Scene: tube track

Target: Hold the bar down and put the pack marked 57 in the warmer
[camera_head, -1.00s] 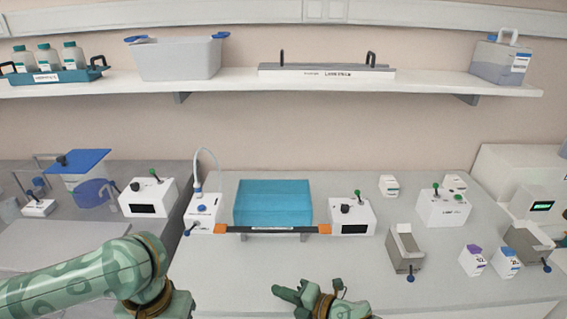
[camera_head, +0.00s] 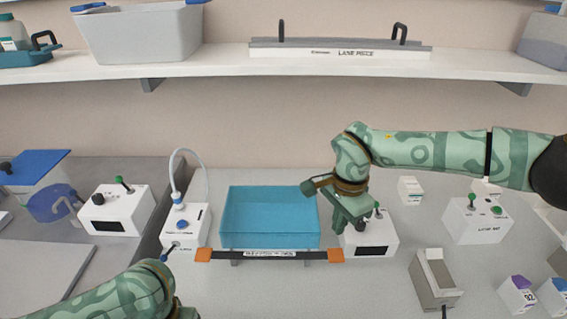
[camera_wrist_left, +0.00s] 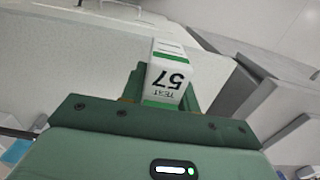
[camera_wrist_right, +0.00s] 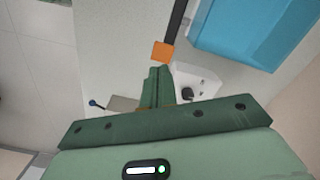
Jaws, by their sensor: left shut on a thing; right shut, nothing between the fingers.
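A blue see-through tank (camera_head: 268,215), perhaps the warmer, stands mid-bench. A black bar (camera_head: 270,254) with orange ends runs along its front. My right gripper (camera_head: 360,224) is shut and empty, over the white control box right of the tank. In the right wrist view its fingertips (camera_wrist_right: 158,72) point toward the bar's orange end (camera_wrist_right: 162,52); whether they touch, I cannot tell. My left gripper (camera_wrist_left: 163,85) is shut on a white and green pack marked 57 (camera_wrist_left: 166,76). In the head view the left arm shows low at left, with no pack visible.
White control boxes (camera_head: 187,226) and (camera_head: 370,241) flank the tank, the left one with a hose. A grey holder (camera_head: 434,280) and packs (camera_head: 516,295) with purple and blue tops stand at right. A shelf (camera_head: 250,66) with a grey bin runs above.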

